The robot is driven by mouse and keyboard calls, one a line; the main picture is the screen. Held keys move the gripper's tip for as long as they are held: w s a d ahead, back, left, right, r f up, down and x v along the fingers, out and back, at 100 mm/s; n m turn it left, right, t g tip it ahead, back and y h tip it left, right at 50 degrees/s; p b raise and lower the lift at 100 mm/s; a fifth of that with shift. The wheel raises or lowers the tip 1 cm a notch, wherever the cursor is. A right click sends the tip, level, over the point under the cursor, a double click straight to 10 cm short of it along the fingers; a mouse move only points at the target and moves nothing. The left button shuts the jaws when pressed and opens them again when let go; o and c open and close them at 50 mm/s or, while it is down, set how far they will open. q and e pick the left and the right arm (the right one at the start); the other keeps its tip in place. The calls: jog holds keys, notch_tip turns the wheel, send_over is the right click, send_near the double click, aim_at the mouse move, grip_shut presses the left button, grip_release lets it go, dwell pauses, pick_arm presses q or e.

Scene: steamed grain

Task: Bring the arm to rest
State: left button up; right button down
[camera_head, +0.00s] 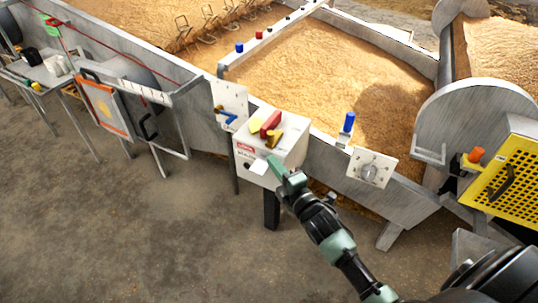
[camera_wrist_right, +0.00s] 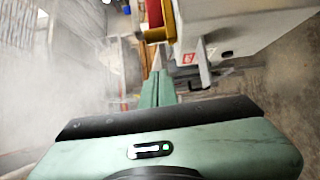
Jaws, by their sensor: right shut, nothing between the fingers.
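My right gripper (camera_head: 273,162) is shut and empty. In the head view it overlaps the right part of the front face of a white control box (camera_head: 247,157); whether it touches the box I cannot tell. In the right wrist view, its green fingers (camera_wrist_right: 157,88) are together, close to the white box (camera_wrist_right: 235,25). A red handle (camera_head: 270,122) and yellow parts (camera_head: 274,137) sit on the box top. The red handle (camera_wrist_right: 154,12) also shows at the top of the wrist view. My left gripper is not in view.
A grain-filled trough (camera_head: 320,75) lies behind the box. A plate with a round dial (camera_head: 371,169) and a yellow perforated guard (camera_head: 510,180) are to the right. A framed panel (camera_head: 105,107) and a side table (camera_head: 45,75) stand left. The floor in front (camera_head: 130,230) is clear.

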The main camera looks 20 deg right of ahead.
jog(key=s, duration=0.6)
jog(key=shift+d, duration=0.15)
